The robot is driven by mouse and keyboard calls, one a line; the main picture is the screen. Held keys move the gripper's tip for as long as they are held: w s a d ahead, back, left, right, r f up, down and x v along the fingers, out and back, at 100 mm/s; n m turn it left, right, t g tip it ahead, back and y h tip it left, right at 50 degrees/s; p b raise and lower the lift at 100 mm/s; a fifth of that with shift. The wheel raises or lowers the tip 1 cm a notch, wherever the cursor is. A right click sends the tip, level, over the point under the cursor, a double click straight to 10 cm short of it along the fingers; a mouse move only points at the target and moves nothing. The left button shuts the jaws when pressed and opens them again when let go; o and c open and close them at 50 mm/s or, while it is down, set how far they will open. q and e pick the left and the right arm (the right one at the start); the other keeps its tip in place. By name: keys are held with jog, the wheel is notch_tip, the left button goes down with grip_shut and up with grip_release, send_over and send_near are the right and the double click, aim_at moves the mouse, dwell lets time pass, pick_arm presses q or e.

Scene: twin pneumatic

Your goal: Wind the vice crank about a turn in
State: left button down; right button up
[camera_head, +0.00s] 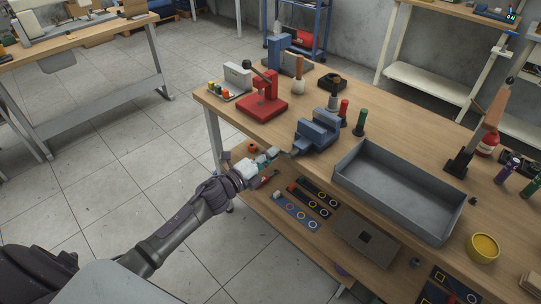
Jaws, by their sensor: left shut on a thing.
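The blue vice (318,130) stands at the near edge of the wooden workbench (360,120). Its crank is at the vice's near left side, just past the bench edge, and is mostly hidden by my gripper. My left gripper (272,153) reaches in from the left to that spot, with its fingers shut on the crank. How the crank handle is turned cannot be made out at this size. My right gripper does not show.
A grey tray (385,200) lies right of the vice. A lower shelf with parts (300,210) lies under my gripper. Open floor is at the left.

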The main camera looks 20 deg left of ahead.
pick_arm(q)
jog(key=c, duration=1.1)
grip_release()
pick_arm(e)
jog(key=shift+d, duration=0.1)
pick_arm(q)
jog(key=v, duration=1.2)
